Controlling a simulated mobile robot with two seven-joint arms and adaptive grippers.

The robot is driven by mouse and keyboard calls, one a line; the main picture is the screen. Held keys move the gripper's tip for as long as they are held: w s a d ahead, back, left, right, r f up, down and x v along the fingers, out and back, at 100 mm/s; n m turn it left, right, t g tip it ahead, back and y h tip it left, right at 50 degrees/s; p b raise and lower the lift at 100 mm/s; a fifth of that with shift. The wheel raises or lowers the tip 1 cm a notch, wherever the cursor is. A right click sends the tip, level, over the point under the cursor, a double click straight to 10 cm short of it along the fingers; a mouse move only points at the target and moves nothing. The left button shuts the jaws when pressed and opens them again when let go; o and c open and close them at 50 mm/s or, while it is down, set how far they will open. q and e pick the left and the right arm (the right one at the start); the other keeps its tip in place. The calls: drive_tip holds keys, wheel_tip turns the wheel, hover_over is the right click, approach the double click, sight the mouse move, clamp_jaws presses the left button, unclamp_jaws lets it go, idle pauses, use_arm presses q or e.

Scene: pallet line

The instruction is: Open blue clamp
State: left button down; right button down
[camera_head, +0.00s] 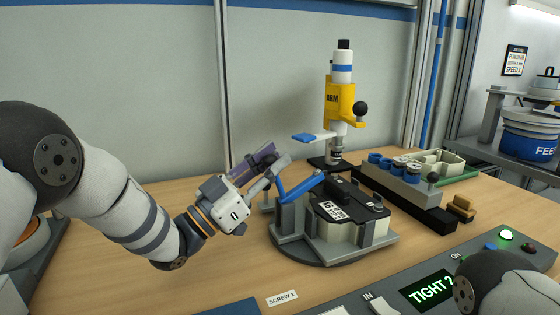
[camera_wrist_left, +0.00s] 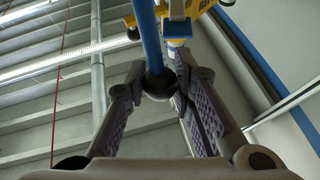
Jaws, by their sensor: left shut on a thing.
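The blue clamp (camera_head: 300,187) stands at the left side of a round grey fixture (camera_head: 340,256). One blue bar slants up to the right; a shorter blue piece rises behind my left fingers. My left gripper (camera_head: 273,166) comes in from the left, its purple-padded fingers shut on the clamp's handle. In the left wrist view, the blue handle rod (camera_wrist_left: 148,35) ends in a black ball (camera_wrist_left: 158,86) between my left gripper's fingers (camera_wrist_left: 157,90). In the head view, my fingers hide the ball. My right gripper is out of view.
A cream part with a black labelled cover (camera_head: 345,200) sits in the fixture. A yellow arm press (camera_head: 340,100) stands behind it. A grey rack with blue caps (camera_head: 400,185) lies to the right. A control panel with a green display (camera_head: 428,290) runs along the front. Bare table lies front left.

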use_arm(q)
drive_tip(key=shift+s+a+f+n+t+h, duration=0.2)
drive_tip(key=shift+a+f+n+t+h, duration=0.15)
drive_tip(key=shift+a+t, duration=0.25)
drive_tip(key=c, duration=1.3)
unclamp_jaws()
drive_tip(key=shift+c, duration=0.2)
drive_tip(key=s+a, duration=0.7)
drive_tip(key=a, duration=0.3)
drive_tip(key=shift+s+a+f, duration=0.2)
drive_tip(key=shift+s+f, duration=0.1)
drive_tip(key=shift+s, duration=0.05)
